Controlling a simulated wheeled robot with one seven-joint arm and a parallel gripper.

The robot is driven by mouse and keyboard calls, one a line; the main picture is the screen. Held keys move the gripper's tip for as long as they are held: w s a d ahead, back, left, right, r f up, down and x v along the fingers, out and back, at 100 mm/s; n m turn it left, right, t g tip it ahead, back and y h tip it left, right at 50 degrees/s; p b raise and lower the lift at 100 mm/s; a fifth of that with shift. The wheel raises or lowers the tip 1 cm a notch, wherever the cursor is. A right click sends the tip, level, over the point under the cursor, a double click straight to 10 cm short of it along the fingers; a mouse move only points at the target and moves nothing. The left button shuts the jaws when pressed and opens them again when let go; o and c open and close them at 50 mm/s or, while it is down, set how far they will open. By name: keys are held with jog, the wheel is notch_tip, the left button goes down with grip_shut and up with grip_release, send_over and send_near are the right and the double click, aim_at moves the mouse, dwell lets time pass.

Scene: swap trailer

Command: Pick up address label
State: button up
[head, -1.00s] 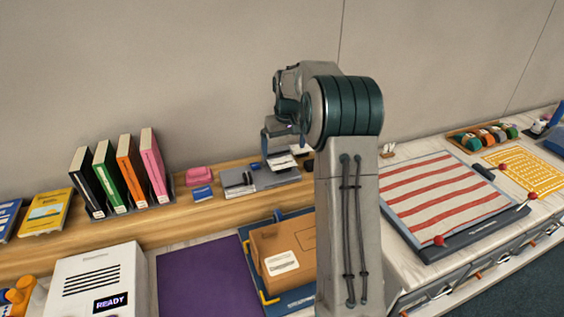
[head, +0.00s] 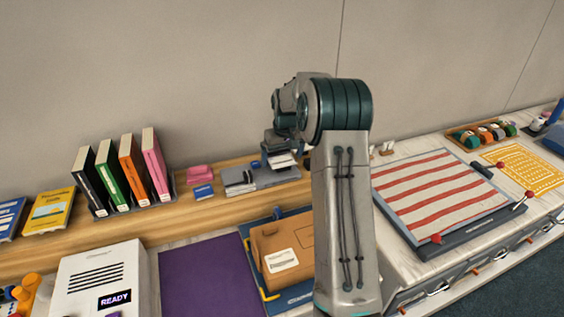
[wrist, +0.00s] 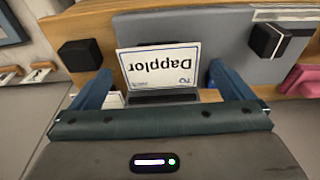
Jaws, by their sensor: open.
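The address label (wrist: 158,68) is a white card with a blue border and dark print reading upside down in the wrist view. It stands at a grey holder and lies between the two blue fingers of my gripper (wrist: 159,76), with a gap on either side. In the head view the label (head: 282,160) shows as a small pale patch just below my gripper (head: 280,148). My gripper is open and holds nothing. My arm hides part of the holder in the head view.
The grey holder (head: 272,178) sits on a wooden shelf (head: 120,232) against the wall. Upright binders (head: 130,170), pink (head: 200,172) and blue (head: 203,192) blocks stand to its left. A brown parcel (head: 278,240) lies below, beside a purple mat (head: 205,275).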

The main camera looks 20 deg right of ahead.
jog(key=shift+f, duration=0.15)
jog(key=c, duration=1)
